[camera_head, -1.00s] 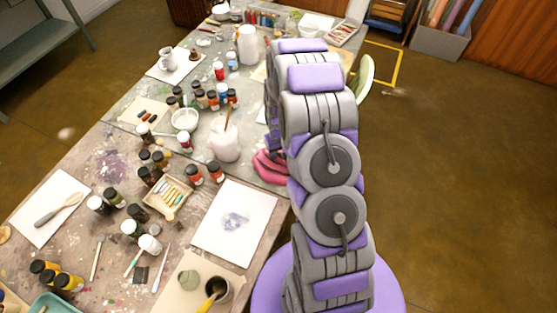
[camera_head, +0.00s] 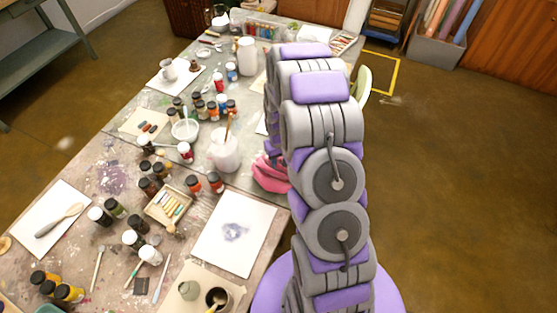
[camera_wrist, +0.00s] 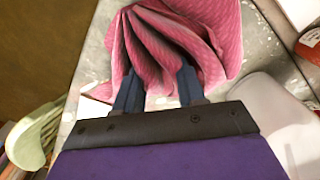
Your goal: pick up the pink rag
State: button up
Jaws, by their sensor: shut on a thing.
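The pink rag (camera_wrist: 170,45) is bunched and folded between the fingers of my gripper (camera_wrist: 158,88) in the wrist view. The fingers are shut on it, and its folds spread out beyond the fingertips over the grey, paint-spotted table (camera_wrist: 262,45). In the head view the pink rag (camera_head: 270,175) shows beside my arm at the table's right edge, partly hidden by the arm. My gripper itself is hidden behind the arm in that view. I cannot tell whether the rag's lower part touches the table.
A white jug with brushes (camera_head: 225,152) stands just left of the rag. Two small paint jars (camera_head: 205,183) and a white sheet with a grey smudge (camera_head: 234,230) are nearby. A pale green chair (camera_head: 364,85) is beyond the arm.

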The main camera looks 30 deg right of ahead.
jog(key=s+a+r+p, duration=0.1)
jog(key=s+p, duration=0.1)
jog(key=s, duration=1.3)
jog(key=shift+a+r, duration=0.15)
jog(key=shift+a, duration=0.05)
